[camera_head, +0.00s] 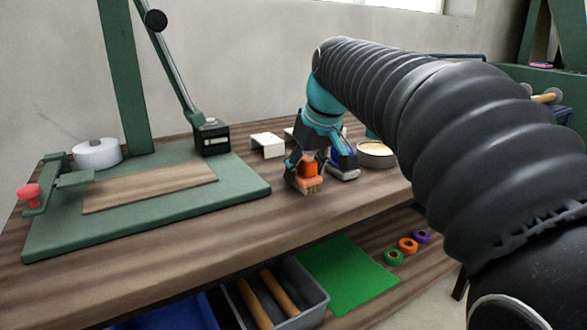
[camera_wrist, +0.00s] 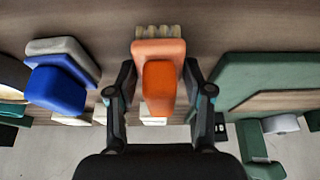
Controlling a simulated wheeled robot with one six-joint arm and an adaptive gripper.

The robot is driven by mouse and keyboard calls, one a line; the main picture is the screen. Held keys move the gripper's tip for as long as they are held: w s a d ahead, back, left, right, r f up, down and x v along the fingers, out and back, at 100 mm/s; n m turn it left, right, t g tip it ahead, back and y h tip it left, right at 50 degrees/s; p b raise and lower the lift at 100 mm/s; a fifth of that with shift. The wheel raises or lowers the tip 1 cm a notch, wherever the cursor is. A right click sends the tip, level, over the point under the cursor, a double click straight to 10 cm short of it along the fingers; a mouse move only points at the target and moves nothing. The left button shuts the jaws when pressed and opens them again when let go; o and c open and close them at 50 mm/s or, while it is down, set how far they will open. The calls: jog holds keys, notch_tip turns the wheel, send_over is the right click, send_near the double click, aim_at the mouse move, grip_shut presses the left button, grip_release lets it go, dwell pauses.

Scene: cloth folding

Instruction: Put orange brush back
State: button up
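The orange brush (camera_wrist: 158,50) has a raised orange grip and pale bristles along its far edge. In the wrist view it sits centred between the two fingers of my gripper (camera_wrist: 160,75), whose tips press against its sides. In the head view my gripper (camera_head: 307,172) points down around the orange brush (camera_head: 310,181), with the bristles at or just above the tabletop; I cannot tell if they touch it. A blue brush with a grey base (camera_head: 345,165) stands just right of my gripper. It also shows at the left in the wrist view (camera_wrist: 58,90).
A green cutting board (camera_head: 245,186) with a lever arm fills the table's left. White blocks (camera_head: 267,144) and a round tin (camera_head: 376,155) stand behind and right of my gripper. The wooden tabletop (camera_head: 250,232) in front is clear. A grey bin (camera_head: 312,292) sits below.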

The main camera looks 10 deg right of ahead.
jog(key=shift+o, duration=1.1)
jog(key=shift+r, duration=0.15)
jog(key=v, duration=1.1)
jog(key=shift+s+r, duration=0.2)
jog(key=shift+r, duration=0.15)
